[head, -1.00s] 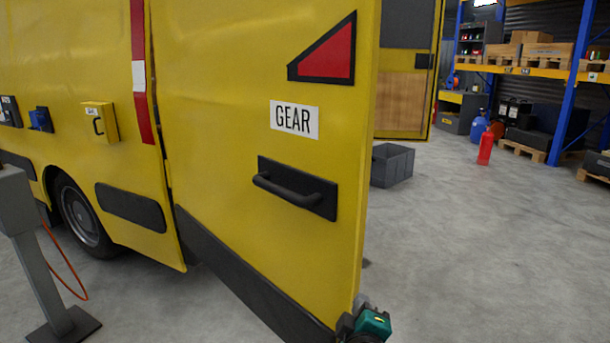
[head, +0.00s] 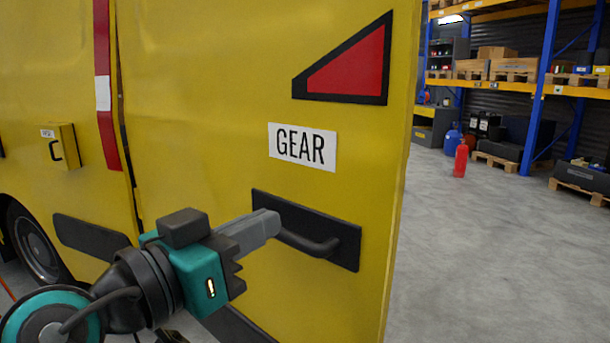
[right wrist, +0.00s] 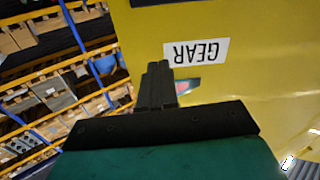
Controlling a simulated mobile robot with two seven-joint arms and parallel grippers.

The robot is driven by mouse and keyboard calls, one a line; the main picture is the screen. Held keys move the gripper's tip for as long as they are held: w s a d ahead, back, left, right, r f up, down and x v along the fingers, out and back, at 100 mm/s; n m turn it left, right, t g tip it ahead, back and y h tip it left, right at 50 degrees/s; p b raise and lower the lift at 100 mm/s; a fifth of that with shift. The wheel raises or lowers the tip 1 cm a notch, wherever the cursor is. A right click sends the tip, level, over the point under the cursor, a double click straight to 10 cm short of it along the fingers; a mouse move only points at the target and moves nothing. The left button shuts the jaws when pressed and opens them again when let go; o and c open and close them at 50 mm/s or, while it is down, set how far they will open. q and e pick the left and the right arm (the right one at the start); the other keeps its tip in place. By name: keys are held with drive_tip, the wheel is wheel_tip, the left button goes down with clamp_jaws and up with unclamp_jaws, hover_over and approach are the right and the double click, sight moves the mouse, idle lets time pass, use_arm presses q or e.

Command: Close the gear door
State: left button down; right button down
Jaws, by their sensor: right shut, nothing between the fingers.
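The yellow gear door (head: 230,100) stands out from the vehicle's side, with its free edge on the right and open floor beyond it. It carries a white GEAR label (head: 302,147), a red triangle and a dark bar handle (head: 318,243). My right gripper (head: 272,220) is shut and empty, its fingertips at the handle's left end in the picture; I cannot tell whether they touch. In the right wrist view the shut fingers (right wrist: 158,72) point towards the door (right wrist: 265,40), whose label is upside down. My left gripper is out of view.
A red extinguisher (head: 461,158) stands on the floor near blue racking (head: 541,80) with pallets. The floor right of the door (head: 490,260) is clear.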

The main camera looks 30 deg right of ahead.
sight(344, 179)
drive_tip(key=shift+m, duration=0.6)
drive_tip(key=x, duration=0.4)
drive_tip(key=r+p+x, duration=0.1)
drive_tip(key=x, duration=0.3)
drive_tip(key=s+x, duration=0.1)
drive_tip(key=x, duration=0.3)
drive_tip(key=shift+w+d+r+p, duration=0.2)
drive_tip(key=shift+d+p, duration=0.1)
drive_tip(key=shift+d, duration=0.25)
drive_tip(key=shift+d, duration=0.1)
